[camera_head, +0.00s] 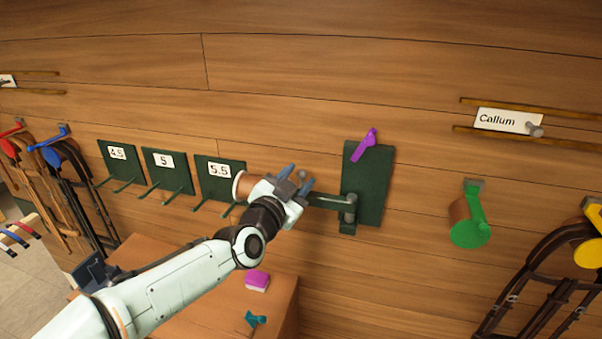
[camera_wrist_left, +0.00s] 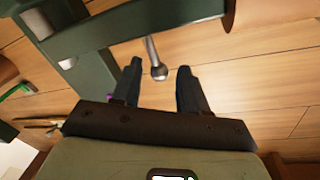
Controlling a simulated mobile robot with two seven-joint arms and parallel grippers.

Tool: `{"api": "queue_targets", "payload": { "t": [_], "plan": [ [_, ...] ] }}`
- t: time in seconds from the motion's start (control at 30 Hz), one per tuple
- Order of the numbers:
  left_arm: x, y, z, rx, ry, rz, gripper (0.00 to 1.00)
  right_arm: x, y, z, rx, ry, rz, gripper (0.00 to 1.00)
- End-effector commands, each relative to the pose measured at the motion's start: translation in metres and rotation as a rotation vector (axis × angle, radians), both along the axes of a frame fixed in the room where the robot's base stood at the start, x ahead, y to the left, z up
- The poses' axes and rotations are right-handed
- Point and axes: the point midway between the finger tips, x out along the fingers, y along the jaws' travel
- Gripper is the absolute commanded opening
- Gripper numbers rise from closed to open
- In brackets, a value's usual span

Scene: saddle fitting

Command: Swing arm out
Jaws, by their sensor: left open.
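A dark green swing arm (camera_head: 326,201) runs along the wall, from a hinge on a green wall plate (camera_head: 370,185) leftward behind my gripper. In the left wrist view the green arm (camera_wrist_left: 120,28) crosses the top, and a metal rod with a ball knob (camera_wrist_left: 159,72) sticks out from it. My left gripper (camera_head: 297,179) is open in front of the arm. In the left wrist view the knob lies between the fingertips (camera_wrist_left: 160,70), with gaps on both sides. A brown roll with a pale rim (camera_head: 241,187) shows partly behind my gripper. My right gripper is out of view.
A purple lever (camera_head: 365,145) sits atop the wall plate. Numbered green racks with prongs (camera_head: 167,174) hang to the left. A green holder (camera_head: 470,222) and the Callum sign (camera_head: 500,121) are right. A wooden chest (camera_head: 280,305) with a pink block (camera_head: 257,281) stands below.

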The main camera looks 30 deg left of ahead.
Motion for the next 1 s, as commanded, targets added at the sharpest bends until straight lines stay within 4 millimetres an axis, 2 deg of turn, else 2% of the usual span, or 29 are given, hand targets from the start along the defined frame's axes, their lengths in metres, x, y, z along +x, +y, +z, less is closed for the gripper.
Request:
{"api": "queue_targets", "payload": {
  "t": [0.03,0.2,0.5,0.53,0.6,0.67,1.0],
  "plan": [
    [0.008,0.001,0.0,0.0,0.001,0.0,0.43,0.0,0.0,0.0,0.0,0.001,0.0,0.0],
    [0.021,0.002,0.0,0.0,0.001,0.0,0.43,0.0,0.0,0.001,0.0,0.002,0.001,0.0],
    [0.023,0.002,0.0,0.0,0.0,0.0,0.43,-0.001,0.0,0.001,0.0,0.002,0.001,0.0],
    [0.023,0.002,0.0,0.0,0.0,0.0,0.4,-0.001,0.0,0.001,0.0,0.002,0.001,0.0],
    [0.023,0.002,0.0,0.0,0.001,0.0,0.17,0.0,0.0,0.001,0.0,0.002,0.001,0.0],
    [0.023,0.003,0.0,0.0,0.0,0.001,0.0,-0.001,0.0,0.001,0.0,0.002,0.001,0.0],
    [0.023,0.006,0.001,0.003,-0.003,0.01,0.0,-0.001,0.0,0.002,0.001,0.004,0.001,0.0]
  ]
}}
